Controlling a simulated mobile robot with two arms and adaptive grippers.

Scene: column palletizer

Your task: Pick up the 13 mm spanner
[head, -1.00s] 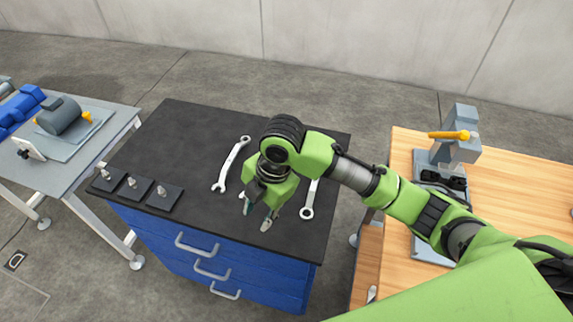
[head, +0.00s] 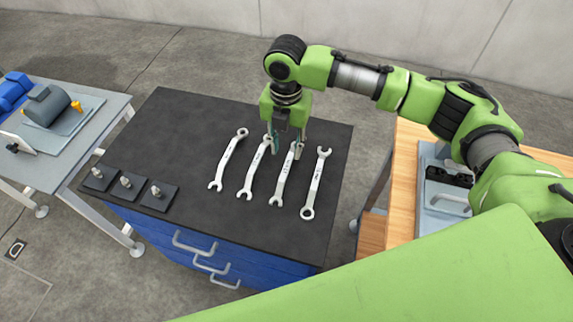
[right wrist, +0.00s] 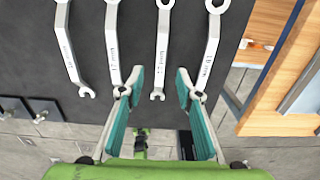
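Several silver combination spanners lie apart in a row on the black bench top (head: 150,140): a leftmost one (head: 229,160), a second (head: 253,172), a third (head: 283,180) and a rightmost one (head: 315,186). Size marks show on the shafts but are too small to read surely, so I cannot tell which is 13 mm. My right gripper (head: 283,150) is open and empty, pointing down over the far ends of the middle two. In the right wrist view, the third spanner (right wrist: 162,55) shows between its teal-padded fingers (right wrist: 160,75), untouched. My left gripper is out of view.
Black square blocks with metal pegs (head: 128,185) stand at the bench's front left. Blue drawers (head: 205,240) are below. A grey table (head: 60,150) is at left, and a wooden bench (head: 405,160) with a grey machine is at right. The bench top's left part is clear.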

